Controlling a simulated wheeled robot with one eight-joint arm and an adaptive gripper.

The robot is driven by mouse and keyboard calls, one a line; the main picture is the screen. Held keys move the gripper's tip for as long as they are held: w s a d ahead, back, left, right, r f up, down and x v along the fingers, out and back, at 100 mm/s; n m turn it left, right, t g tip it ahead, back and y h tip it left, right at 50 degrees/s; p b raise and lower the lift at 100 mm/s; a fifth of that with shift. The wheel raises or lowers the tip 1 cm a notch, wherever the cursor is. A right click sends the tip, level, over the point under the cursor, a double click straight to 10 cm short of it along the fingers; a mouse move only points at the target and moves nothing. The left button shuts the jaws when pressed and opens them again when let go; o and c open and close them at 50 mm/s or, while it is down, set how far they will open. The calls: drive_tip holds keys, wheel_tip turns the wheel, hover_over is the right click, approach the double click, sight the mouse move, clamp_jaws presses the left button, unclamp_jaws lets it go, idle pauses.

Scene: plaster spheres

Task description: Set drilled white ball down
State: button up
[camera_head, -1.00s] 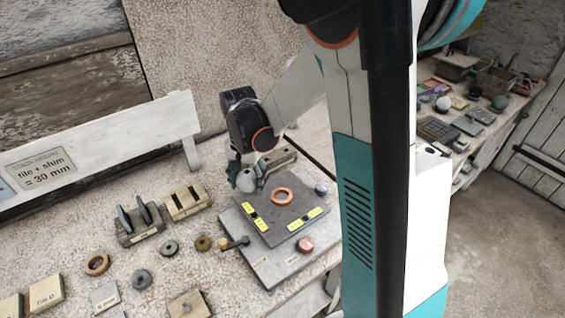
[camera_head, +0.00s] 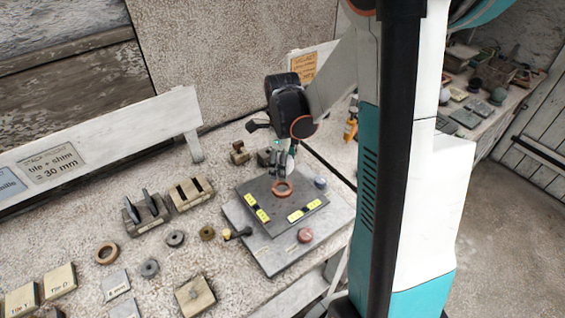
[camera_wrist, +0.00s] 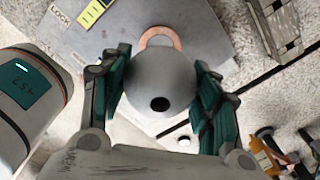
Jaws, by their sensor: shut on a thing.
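The drilled white ball (camera_wrist: 160,75) fills the middle of the wrist view as a pale grey-white sphere with a dark hole facing the camera. My gripper (camera_wrist: 161,88) is shut on it, one green-padded finger on each side. In the head view my gripper (camera_head: 283,168) is above the back part of the dark square plate (camera_head: 265,192); the ball is not clear there. A copper-orange ring (camera_head: 283,189) lies on the plate just in front of my gripper. In the wrist view the ring (camera_wrist: 157,33) shows partly behind the ball.
The dark plate with yellow labels lies on a larger grey base (camera_head: 276,258). Slotted blocks (camera_head: 190,192), small rings and tiles stand to the left. A yellow-orange bottle (camera_head: 350,130) stands behind.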

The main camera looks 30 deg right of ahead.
drive_tip(key=shift+f+b, duration=2.45)
drive_tip(key=shift+f, duration=0.4)
drive_tip(key=shift+f+b, duration=1.05)
drive_tip(key=shift+b, duration=0.05)
drive_tip(key=o, duration=1.3)
drive_tip(key=shift+c, duration=0.2)
drive_tip(key=shift+r, duration=0.15)
drive_tip(key=shift+r+p, duration=1.4)
drive_tip(key=shift+r, duration=0.55)
